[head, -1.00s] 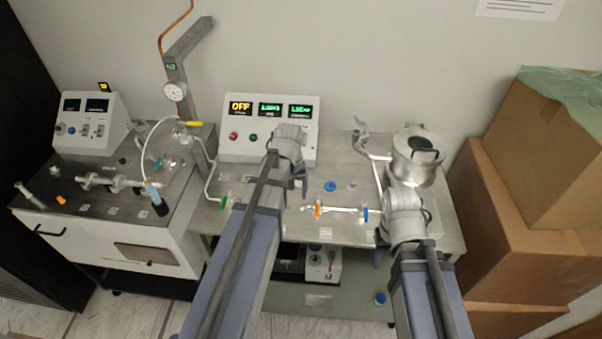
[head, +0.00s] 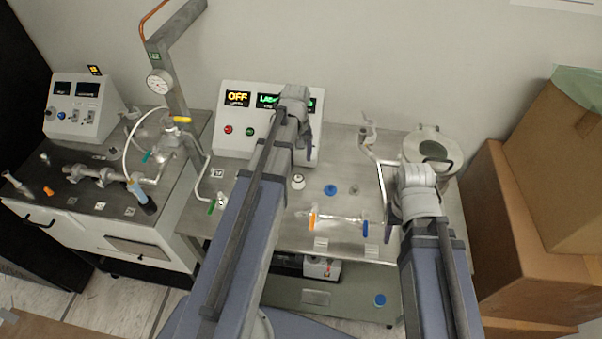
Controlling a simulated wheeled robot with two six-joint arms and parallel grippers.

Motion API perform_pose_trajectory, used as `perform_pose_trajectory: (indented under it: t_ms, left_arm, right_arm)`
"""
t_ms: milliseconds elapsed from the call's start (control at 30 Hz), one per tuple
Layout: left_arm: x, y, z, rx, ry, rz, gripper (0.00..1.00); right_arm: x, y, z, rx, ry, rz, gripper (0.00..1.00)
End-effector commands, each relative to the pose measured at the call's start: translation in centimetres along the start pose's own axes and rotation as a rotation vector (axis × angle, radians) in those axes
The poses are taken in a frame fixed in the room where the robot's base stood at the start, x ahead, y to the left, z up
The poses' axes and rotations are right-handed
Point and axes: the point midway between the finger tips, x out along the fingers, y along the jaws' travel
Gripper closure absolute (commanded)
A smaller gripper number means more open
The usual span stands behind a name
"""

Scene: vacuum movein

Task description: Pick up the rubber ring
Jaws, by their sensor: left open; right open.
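No rubber ring can be told for certain. A small blue round piece (head: 330,190) lies on the steel table (head: 270,232), and another blue round piece (head: 380,300) lies on the lower shelf. A small pale round piece with a dark centre (head: 297,181) sits on the table below my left gripper. My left gripper (head: 309,152) is open above the table, in front of the control box; its fingers are mostly hidden by the arm. My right gripper (head: 392,240) is open at the table's right side, near the steel pot; its fingers are mostly hidden too.
A control box (head: 228,144) stands at the back. A glass piece with orange and blue fittings (head: 340,220) lies mid-table. A steel pot (head: 428,143) stands at the right. Cardboard boxes (head: 512,240) stand beyond the table. A white cart with glassware (head: 120,246) is at the left.

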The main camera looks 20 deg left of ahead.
Motion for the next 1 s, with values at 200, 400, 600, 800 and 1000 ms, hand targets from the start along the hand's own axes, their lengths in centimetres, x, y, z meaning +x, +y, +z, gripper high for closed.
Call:
perform_pose_trajectory:
  t_ms: [200,400,600,800,1000]
  left_arm:
    - [1.3,0.0,0.0,0.000,0.000,0.000,0.21]
    - [2.8,0.1,0.0,0.000,0.000,0.000,0.21]
    - [2.9,0.1,0.0,0.001,0.000,0.000,0.21]
    - [4.8,0.3,0.1,0.001,0.000,0.000,0.21]
    - [7.3,0.4,0.2,0.000,0.000,0.000,0.21]
  right_arm:
    - [1.3,-0.1,-0.1,0.000,0.000,0.000,0.50]
    - [2.8,-0.3,-0.2,0.001,0.000,0.000,0.50]
    - [2.9,-0.3,-0.2,0.001,0.000,0.000,0.50]
    - [4.7,-0.5,-0.3,0.001,0.000,0.000,0.50]
    - [7.3,-0.7,-0.4,0.002,0.000,0.000,0.50]
